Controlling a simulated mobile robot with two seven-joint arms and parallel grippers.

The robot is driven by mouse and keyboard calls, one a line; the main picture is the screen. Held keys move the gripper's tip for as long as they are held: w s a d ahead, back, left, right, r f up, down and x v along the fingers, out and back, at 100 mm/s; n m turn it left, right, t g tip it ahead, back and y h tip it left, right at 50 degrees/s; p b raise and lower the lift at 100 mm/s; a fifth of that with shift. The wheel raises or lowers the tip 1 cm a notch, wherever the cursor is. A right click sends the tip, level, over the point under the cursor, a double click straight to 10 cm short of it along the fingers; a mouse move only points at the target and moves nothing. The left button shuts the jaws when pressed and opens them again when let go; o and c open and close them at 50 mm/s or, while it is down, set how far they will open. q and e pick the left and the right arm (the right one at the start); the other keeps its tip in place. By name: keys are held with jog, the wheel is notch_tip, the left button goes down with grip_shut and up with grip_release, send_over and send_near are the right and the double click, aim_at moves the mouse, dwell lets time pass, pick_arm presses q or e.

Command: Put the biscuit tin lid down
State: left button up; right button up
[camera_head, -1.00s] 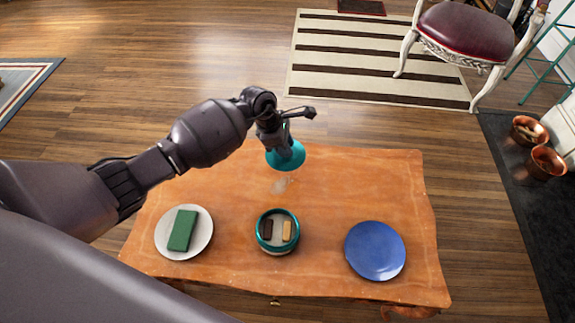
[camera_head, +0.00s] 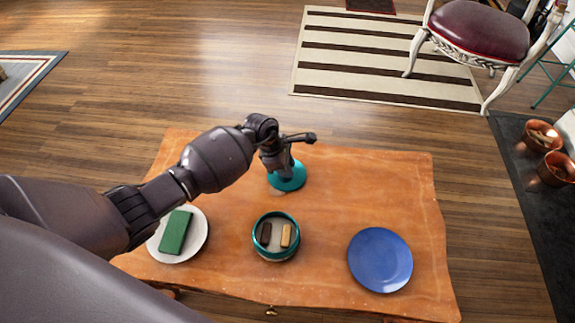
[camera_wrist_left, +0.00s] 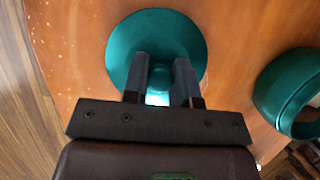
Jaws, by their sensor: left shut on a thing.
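The teal round biscuit tin lid (camera_head: 288,180) is low over the far middle of the wooden table (camera_head: 350,190), level or nearly so. I cannot tell whether it touches the top. My left gripper (camera_head: 282,165) is shut on the lid's knob from above. The left wrist view shows the lid (camera_wrist_left: 125,45) with its knob between the two fingers of the gripper (camera_wrist_left: 160,78). The open teal tin (camera_head: 275,254) stands nearer me, with a dark biscuit (camera_head: 265,233) and a light biscuit (camera_head: 286,236) inside. My right gripper is not in view.
A white plate (camera_head: 202,241) with a green block (camera_head: 175,232) is at the table's left. An empty blue plate (camera_head: 380,260) is at the right. The table is bare around the lid, especially to its right. A chair (camera_head: 480,30) stands beyond on the floor.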

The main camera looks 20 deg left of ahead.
pick_arm(q)
jog(key=shift+f, duration=0.15)
jog(key=o, duration=0.9)
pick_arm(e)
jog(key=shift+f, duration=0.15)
pick_arm(q)
jog(key=shift+a+r, duration=0.1)
jog(key=shift+r, duration=0.45)
jog(key=p+v, duration=0.3)
jog(key=v, duration=0.8)
jog(key=shift+p, duration=0.3)
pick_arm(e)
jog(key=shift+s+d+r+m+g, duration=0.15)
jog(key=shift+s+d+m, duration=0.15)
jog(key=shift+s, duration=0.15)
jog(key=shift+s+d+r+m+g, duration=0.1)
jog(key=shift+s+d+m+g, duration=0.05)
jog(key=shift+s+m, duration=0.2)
pick_arm(q)
jog(key=shift+s+a+r, duration=0.1)
jog(key=shift+a, duration=0.05)
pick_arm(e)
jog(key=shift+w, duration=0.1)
